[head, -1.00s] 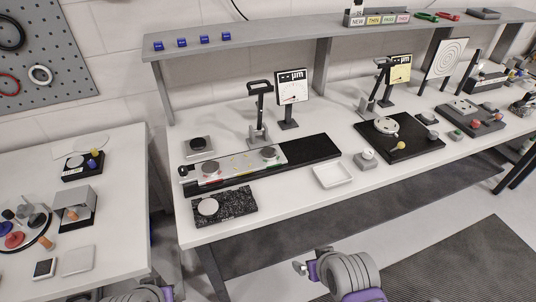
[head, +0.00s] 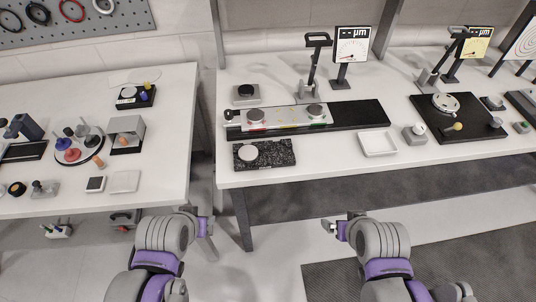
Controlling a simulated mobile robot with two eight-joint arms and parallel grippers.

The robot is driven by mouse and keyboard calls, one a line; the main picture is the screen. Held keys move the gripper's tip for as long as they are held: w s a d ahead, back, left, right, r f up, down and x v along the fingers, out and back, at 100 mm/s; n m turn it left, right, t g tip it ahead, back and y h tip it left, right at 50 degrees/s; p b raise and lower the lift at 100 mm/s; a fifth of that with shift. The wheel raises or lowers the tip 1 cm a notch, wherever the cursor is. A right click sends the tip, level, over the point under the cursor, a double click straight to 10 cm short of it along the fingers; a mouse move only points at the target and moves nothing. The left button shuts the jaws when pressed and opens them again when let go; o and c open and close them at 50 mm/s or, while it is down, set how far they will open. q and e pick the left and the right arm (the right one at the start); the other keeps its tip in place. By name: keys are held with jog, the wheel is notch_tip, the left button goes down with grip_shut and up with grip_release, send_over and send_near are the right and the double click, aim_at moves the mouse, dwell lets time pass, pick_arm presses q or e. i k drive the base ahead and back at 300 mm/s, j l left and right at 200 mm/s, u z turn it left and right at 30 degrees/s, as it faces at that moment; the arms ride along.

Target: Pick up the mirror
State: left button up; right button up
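I cannot tell for sure which piece is the mirror. A pale round disc (head: 247,153) lies on a speckled black plate (head: 280,154) near the front edge of the middle bench. Behind it, a long fixture (head: 286,117) on a black base carries two round grey pieces. Another round disc (head: 446,103) sits on a black board to the right. My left gripper (head: 207,226) and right gripper (head: 328,226) are both low in front of the benches, away from these things. Their fingers are small or turned away, so their opening is unclear.
A white tray (head: 378,143) and a small grey block with a pale knob (head: 415,132) stand right of the speckled plate. A gauge display (head: 352,45) stands at the back. A left bench (head: 160,173) holds a round rack and small boxes. A floor gap separates the benches.

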aim_at(315, 111)
jog(key=i+l+u, duration=0.2)
jog(key=u, duration=0.15)
jog(key=i+l+u, duration=0.4)
jog(key=k+j, duration=0.05)
jog(key=j, duration=0.05)
